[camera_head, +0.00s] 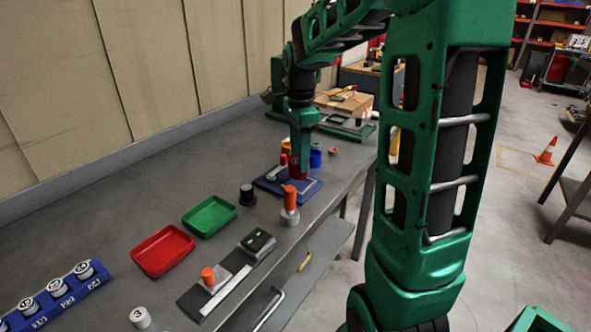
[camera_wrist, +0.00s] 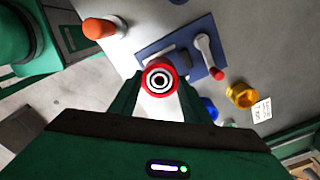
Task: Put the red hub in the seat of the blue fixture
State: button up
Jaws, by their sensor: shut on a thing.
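The red hub (camera_wrist: 159,78) is between my gripper's (camera_wrist: 160,90) fingers in the wrist view, with black and white rings on its end. In the head view the red hub (camera_head: 299,170) shows under my gripper (camera_head: 301,152), low over the blue fixture (camera_head: 312,190). The blue fixture also shows beyond the hub in the wrist view (camera_wrist: 180,44); it is a flat blue plate with a grey lever (camera_wrist: 204,46) ending in a red knob. The seat is hidden by the hub and gripper. I cannot tell whether the hub touches the plate.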

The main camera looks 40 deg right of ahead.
jog(key=shift+w+d+f, duration=0.55)
jog(key=shift+w+f, duration=0.1)
jog(key=shift+w, duration=0.25)
jog(key=shift+f, duration=2)
jog(key=shift+f, duration=0.1)
jog(key=o, duration=1.3)
